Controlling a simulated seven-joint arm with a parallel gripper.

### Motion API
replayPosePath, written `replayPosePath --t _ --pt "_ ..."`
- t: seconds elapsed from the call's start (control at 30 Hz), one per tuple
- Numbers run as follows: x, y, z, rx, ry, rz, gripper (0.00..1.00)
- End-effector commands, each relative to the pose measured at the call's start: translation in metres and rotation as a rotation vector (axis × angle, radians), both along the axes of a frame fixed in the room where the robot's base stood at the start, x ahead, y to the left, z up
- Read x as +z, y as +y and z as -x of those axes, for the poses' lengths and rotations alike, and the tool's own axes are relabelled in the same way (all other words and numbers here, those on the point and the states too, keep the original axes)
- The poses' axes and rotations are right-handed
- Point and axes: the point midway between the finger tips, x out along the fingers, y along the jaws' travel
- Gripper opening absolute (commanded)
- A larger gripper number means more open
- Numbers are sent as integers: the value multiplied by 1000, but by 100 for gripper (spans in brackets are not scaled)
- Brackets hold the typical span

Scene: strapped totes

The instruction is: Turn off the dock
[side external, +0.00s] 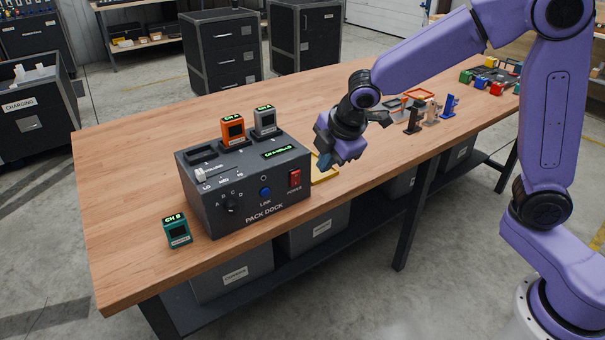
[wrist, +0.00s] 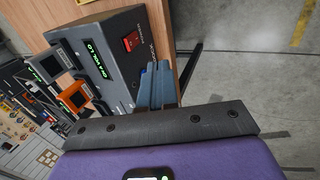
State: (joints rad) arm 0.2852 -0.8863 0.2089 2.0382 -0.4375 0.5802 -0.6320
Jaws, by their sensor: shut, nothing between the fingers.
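The dock (side external: 262,212) is a dark grey box labelled PACK DOCK near the table's front edge, and it fills the upper left of the wrist view (wrist: 108,45). Its red power switch (side external: 294,179) is on the right of the front panel and shows in the wrist view (wrist: 131,41). A blue button (side external: 265,192), a black dial (side external: 232,207) and a white slider (side external: 201,173) are also on it. Its display (side external: 283,153) is lit green. My gripper (side external: 325,160) is shut and empty, to the right of the dock in the side view. Contact cannot be seen.
An orange pack (side external: 233,130) and a grey pack (side external: 265,121) stand in the dock's top; the left slot is empty. A teal pack (side external: 177,231) stands on the table (side external: 120,170) left of the dock. Small coloured stands (side external: 414,118) are further right.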

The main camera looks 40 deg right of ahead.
Motion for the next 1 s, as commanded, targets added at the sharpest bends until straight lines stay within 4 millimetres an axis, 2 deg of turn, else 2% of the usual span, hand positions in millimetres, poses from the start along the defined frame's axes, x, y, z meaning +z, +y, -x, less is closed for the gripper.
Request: replayPosePath --t 0.57,1.0 --pt "-6 0 -7 6 -5 5 0" --pt "-64 -1 -33 5 -2 8 0"
